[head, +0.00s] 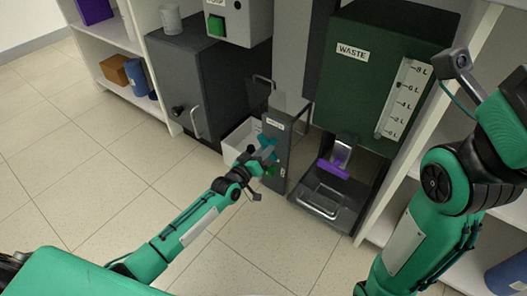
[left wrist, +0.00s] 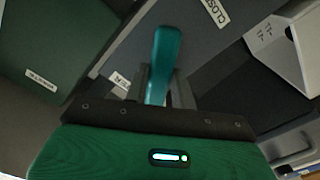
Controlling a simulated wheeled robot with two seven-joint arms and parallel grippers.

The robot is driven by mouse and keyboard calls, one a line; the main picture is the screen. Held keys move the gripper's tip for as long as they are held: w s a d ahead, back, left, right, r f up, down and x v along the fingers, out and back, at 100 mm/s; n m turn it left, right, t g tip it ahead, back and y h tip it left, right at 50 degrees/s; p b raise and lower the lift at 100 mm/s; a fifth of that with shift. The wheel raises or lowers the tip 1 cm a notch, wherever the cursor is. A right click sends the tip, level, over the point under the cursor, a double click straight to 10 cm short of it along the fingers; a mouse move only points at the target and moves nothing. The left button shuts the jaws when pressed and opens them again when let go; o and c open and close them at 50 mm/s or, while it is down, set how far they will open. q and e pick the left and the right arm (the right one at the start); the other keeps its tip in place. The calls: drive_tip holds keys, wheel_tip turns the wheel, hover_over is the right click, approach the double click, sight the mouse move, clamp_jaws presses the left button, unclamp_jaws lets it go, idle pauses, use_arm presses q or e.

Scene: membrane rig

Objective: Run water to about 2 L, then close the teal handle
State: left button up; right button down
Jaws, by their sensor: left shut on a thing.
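The teal handle (head: 268,142) is on the dark grey post (head: 290,140) in the middle of the head view. It stands out clearly in the left wrist view (left wrist: 165,62), between the fingers of my left gripper (left wrist: 158,88). In the head view my left gripper (head: 262,158) reaches the post from the left and is shut on this handle.
A purple handle (head: 333,170) sits below the waste tank, over a black tray (head: 325,205). A white bin (head: 238,140) stands behind my left gripper. A grey cabinet (head: 190,85) and a box with a green button (head: 216,26) are behind. The floor in front is clear.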

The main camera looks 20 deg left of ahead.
use_arm(q)
drive_tip(key=shift+n, duration=0.6)
drive_tip(key=n, duration=0.2)
drive_tip(key=shift+n, duration=0.4)
drive_tip(key=shift+n+b, duration=0.3)
drive_tip(key=shift+n, duration=1.1)
drive_tip(key=shift+a, duration=0.1)
idle(5.3)
